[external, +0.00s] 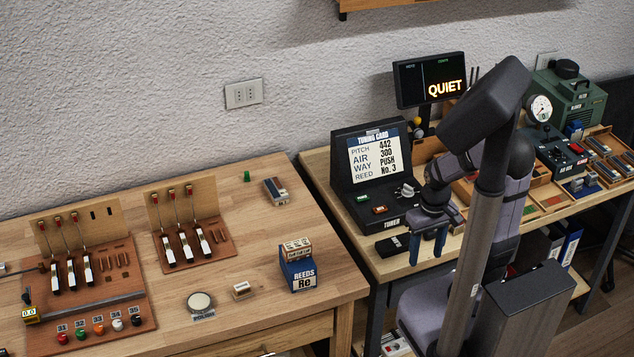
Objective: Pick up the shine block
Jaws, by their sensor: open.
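No label reading "shine" is legible, so I cannot tell for sure which thing is the shine block. A small pale block with a wooden part (241,290) lies near the front of the left wooden table. Just left of it is a round whitish pad (200,301) in a dark rim, with a small label in front that seems to read "POLISH". My gripper (429,246) has blue fingers pointing down, open and empty. It is over the front left of the right bench, well to the right of the small block and the pad.
A blue "REEDS" box (299,276) stands right of the small block. Boards with levers (185,240) stand at the left. A small multicoloured block (275,191) lies farther back. A black tuner (372,180) and a small black box (392,246) are near my gripper. A gap separates the tables.

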